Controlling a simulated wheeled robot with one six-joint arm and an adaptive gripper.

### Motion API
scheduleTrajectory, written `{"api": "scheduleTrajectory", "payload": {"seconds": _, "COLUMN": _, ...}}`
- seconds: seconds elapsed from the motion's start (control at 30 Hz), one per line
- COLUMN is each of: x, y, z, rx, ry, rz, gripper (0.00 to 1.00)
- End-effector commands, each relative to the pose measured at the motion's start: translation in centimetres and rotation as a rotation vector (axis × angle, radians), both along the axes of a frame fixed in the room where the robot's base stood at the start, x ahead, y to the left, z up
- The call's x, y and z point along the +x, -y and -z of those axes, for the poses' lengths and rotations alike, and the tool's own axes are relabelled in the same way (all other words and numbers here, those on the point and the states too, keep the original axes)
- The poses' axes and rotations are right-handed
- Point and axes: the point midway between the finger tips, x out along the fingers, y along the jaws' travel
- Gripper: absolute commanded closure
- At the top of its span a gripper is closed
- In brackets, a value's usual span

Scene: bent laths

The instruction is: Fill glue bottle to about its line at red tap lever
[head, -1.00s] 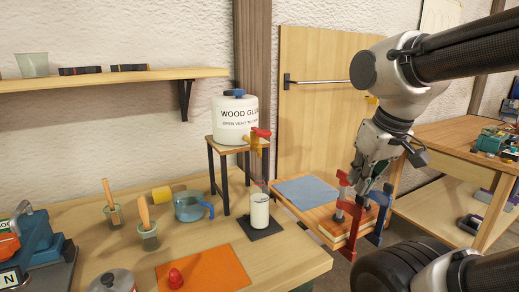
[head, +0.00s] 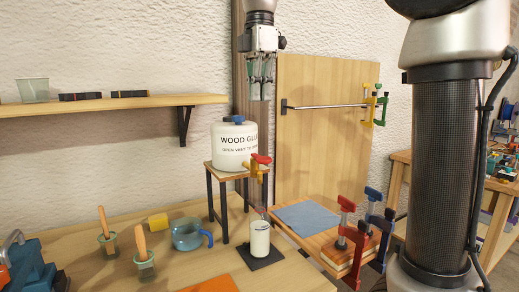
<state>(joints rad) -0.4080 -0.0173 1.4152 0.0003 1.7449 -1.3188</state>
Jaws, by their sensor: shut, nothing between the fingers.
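The white wood glue jug (head: 234,146) with a blue cap sits on a small raised stand (head: 212,168). Its yellow tap carries a red tap lever (head: 261,158). The whitish glue bottle (head: 260,240) stands upright below the tap on a dark pad (head: 264,257). A thin faint reddish shape shows between tap and bottle; I cannot tell whether it is part of the bottle or whether glue is flowing. The bottle's fill level is too small to read. My gripper (head: 261,99) is shut and empty, pointing down, above the jug and tap and touching neither.
A blue jug (head: 188,235) and two brush pots (head: 145,265) stand left on the bench. Clamped boards (head: 335,252) with red and blue clamps lie right of the bottle. The wall shelf (head: 105,106) is left; a wooden panel with a rail (head: 330,106) stands behind.

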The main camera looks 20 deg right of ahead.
Motion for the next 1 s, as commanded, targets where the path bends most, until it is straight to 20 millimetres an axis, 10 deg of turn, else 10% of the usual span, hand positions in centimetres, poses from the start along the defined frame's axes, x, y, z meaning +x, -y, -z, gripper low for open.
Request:
{"api": "scheduleTrajectory", "payload": {"seconds": 0.57, "x": -0.1, "y": 0.1, "z": 1.0, "rx": 0.000, "ry": -0.001, "rz": -0.041, "gripper": 1.00}}
{"api": "scheduleTrajectory", "payload": {"seconds": 1.0, "x": -0.2, "y": 0.1, "z": 9.8, "rx": -0.001, "ry": -0.003, "rz": -0.040, "gripper": 1.00}}
